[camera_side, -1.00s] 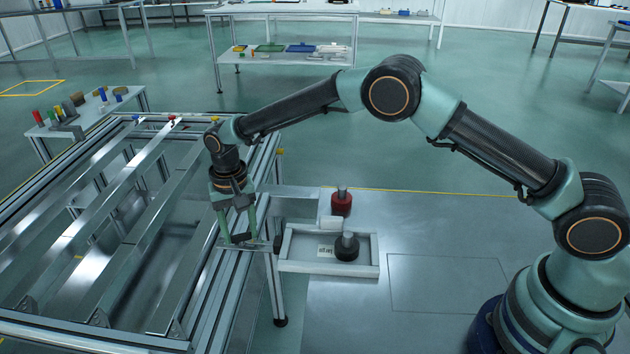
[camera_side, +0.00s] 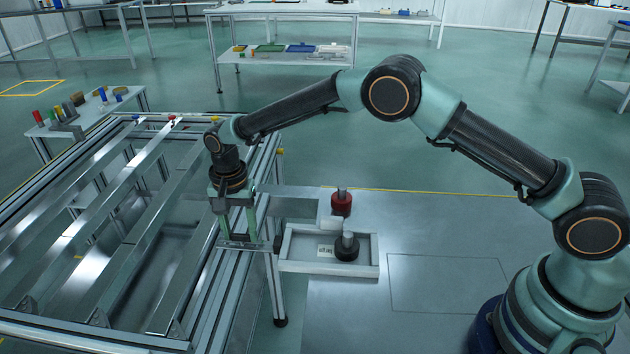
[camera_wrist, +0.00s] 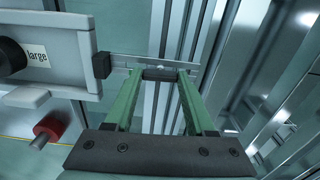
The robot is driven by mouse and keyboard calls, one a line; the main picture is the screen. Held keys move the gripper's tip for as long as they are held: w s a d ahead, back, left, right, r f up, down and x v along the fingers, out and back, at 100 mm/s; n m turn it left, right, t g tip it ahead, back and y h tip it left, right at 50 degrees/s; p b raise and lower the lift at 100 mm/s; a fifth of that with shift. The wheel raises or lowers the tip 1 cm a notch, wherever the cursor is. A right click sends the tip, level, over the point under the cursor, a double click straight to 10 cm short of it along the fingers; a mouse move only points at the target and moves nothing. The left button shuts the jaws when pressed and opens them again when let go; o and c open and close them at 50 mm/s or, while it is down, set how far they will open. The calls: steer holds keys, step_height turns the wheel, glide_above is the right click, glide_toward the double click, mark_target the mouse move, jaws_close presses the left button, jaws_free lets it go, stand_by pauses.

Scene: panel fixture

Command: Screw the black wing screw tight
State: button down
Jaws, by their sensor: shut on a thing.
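My gripper (camera_side: 238,240) points down at the right edge of the metal frame table, its green fingers low by the rail. In the wrist view my gripper (camera_wrist: 160,76) is shut on a small dark bar between the fingertips, which looks like the black wing screw (camera_wrist: 160,74). The bar lies across the gap, over the rail. Its threaded part and how deep it sits are hidden.
Right of my gripper is a light tray (camera_side: 330,270) with a label reading "large" in the wrist view and a black knob (camera_side: 346,248). A red knob (camera_side: 341,204) stands behind it. A small black block (camera_wrist: 102,65) sits between tray and gripper. Metal rails (camera_side: 130,185) lie left.

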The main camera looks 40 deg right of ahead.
mark_target(241, 234)
steer(key=shift+c, duration=1.2)
jaws_free()
steer(key=shift+r, duration=0.15)
step_height(241, 234, up, 12)
